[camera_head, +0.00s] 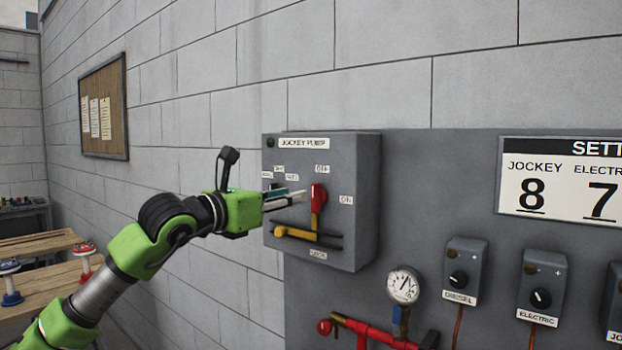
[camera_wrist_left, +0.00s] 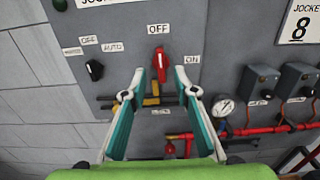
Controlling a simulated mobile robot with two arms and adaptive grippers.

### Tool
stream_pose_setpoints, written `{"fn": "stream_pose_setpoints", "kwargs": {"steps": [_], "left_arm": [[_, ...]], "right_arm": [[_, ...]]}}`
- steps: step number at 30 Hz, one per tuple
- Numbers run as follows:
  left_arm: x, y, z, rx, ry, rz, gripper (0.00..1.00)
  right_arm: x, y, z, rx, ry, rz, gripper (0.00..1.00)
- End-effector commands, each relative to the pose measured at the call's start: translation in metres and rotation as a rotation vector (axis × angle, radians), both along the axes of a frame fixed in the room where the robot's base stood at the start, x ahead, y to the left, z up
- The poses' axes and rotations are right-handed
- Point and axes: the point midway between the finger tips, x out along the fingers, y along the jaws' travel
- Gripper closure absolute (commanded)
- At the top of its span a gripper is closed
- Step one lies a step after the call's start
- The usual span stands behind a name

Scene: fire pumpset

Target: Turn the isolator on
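The grey jockey pump box (camera_head: 349,235) is mounted on the wall panel. Its isolator has a red handle (camera_head: 319,197) on an orange-yellow stem. The handle stands upright, below the OFF label (camera_head: 322,169), with the ON label (camera_head: 346,200) to its right. My left gripper (camera_head: 298,197) is at the box front, just left of the handle in the head view. In the left wrist view, my left gripper (camera_wrist_left: 162,88) has its fingers spread apart. The red handle (camera_wrist_left: 162,62) shows in the gap beyond the fingertips; contact cannot be told. My right gripper is not in view.
A yellow lever (camera_head: 295,234) sits low on the box front. A black selector knob (camera_wrist_left: 95,70) is left of the handle. A pressure gauge (camera_head: 404,286), red pipes (camera_head: 372,332) and a diesel switch box (camera_head: 464,271) are below and right.

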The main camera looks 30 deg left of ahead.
Motion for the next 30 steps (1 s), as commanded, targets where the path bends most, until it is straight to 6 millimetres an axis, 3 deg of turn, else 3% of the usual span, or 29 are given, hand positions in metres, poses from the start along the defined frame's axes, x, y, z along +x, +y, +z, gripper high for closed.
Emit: {"fn": "stream_pose_setpoints", "kwargs": {"steps": [1, 3, 12, 18, 26, 30], "left_arm": [[0.01, -0.001, 0.007, -0.006, -0.001, -0.002, 0.73], [0.022, -0.002, 0.007, -0.006, 0.0, -0.003, 0.73], [0.068, -0.005, 0.004, -0.003, 0.0, -0.001, 0.73], [0.08, -0.006, 0.0, -0.002, 0.0, -0.001, 0.73], [0.081, -0.007, -0.001, -0.001, 0.0, -0.001, 0.73], [0.081, -0.006, -0.001, -0.001, 0.0, -0.001, 1.0]], "right_arm": [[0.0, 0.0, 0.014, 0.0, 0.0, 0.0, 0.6], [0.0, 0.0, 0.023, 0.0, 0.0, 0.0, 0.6], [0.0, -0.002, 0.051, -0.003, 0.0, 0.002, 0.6], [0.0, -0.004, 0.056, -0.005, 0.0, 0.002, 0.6], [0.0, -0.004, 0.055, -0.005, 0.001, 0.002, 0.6], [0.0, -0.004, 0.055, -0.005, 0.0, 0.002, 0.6]]}}
